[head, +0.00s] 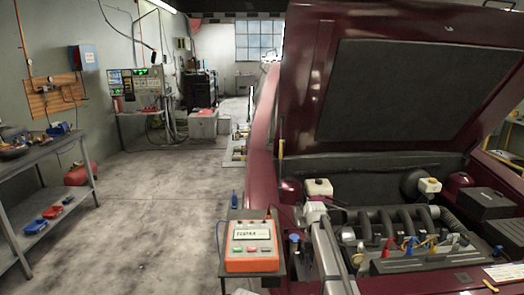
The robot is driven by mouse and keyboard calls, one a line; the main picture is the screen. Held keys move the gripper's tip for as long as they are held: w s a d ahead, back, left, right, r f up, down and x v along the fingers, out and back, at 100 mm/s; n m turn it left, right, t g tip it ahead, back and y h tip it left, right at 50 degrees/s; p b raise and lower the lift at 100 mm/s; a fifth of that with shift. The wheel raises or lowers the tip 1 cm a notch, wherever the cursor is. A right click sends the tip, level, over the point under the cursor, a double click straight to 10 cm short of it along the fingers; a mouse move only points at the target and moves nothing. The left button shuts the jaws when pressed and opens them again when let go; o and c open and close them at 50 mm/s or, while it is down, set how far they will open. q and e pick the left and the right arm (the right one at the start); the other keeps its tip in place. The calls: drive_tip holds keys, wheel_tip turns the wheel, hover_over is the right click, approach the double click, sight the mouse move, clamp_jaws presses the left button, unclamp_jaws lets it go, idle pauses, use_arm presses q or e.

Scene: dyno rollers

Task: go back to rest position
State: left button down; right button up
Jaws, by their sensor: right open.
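My right arm comes up from the bottom, right of centre, and its gripper (313,212) is over the near left corner of the car's engine bay. The gripper is small here. It is open, and I see nothing held between its fingers. An orange tester (252,262) with a lit display and coloured buttons stands on a small stand to its left. My left gripper is out of view.
The dark red car (262,130) has its hood (410,90) raised over the engine (400,222). A grey shelf bench (40,165) with tools stands at the left. A machine with screens (143,90) stands further back. The floor (150,215) between them is mostly clear.

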use_arm(q)
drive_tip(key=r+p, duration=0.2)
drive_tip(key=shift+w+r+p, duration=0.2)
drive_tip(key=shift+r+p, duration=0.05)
drive_tip(key=shift+p, duration=0.05)
use_arm(e)
drive_tip(key=s+a+n+t, duration=0.1)
drive_tip(key=s+a, duration=0.3)
drive_tip(key=s, duration=0.5)
drive_tip(key=s+a+n+t, duration=0.1)
drive_tip(key=s+a, duration=0.3)
drive_tip(key=s, duration=0.5)
drive_tip(key=s+a+n+t+h, duration=0.1)
drive_tip(key=s+a, duration=0.3)
drive_tip(key=s, duration=0.6)
drive_tip(key=shift+a+r+t, duration=0.2)
drive_tip(key=shift+r+t, duration=0.2)
drive_tip(key=shift+t, duration=0.2)
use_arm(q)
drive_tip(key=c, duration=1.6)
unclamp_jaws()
use_arm(e)
drive_tip(key=shift+s, duration=0.1)
